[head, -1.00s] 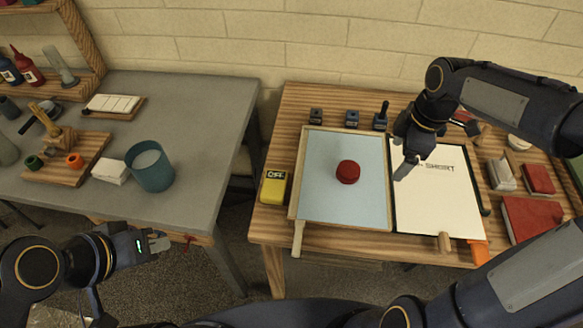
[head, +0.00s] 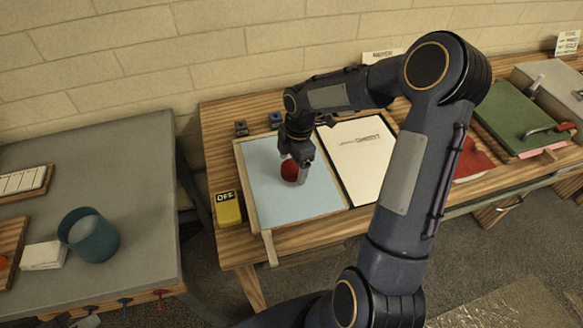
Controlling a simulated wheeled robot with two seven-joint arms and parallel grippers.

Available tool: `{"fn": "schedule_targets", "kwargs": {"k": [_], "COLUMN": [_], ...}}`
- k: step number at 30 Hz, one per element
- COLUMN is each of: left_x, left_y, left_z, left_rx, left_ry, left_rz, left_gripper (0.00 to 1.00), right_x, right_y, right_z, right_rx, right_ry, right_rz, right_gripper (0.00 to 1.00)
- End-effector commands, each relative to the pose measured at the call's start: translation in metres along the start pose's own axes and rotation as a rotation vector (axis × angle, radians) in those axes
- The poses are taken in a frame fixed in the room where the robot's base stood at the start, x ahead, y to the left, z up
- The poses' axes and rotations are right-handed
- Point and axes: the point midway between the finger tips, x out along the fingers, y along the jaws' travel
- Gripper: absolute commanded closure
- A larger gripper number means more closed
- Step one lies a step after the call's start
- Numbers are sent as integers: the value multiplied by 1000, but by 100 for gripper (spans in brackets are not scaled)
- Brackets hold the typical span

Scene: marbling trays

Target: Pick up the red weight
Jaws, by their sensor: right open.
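The red weight (head: 289,171) is a round, squat red piece on the light blue sheet of the left tray (head: 276,215). My right gripper (head: 294,174) points down over it, with its fingers apart on either side of the weight. The gripper hides the weight's upper part, and I cannot tell whether the fingers touch it. My left gripper is outside the view.
A yellow box marked OFF (head: 229,209) stands left of the tray. A white sheet (head: 357,160) lies to its right, partly behind my arm. Small dark blocks (head: 241,128) stand behind the tray. A teal cup (head: 92,236) is on the grey table (head: 135,150).

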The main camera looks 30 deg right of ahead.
Motion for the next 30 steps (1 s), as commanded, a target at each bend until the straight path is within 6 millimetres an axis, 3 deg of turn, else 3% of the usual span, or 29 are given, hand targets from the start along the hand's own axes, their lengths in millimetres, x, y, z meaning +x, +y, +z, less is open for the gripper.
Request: {"fn": "schedule_targets", "kwargs": {"k": [8,23,30], "left_x": [0,0,0], "left_y": [0,0,0], "left_z": [0,0,0], "left_rx": [0,0,0], "left_ry": [0,0,0], "left_rz": [0,0,0], "left_gripper": [100,100,100], "right_x": [4,3,2], "right_y": [0,0,1], "right_z": [0,0,0], "right_rx": [1,1,0], "right_ry": [0,0,0], "right_rz": [2,2,4], "right_gripper": [17,82,83]}}
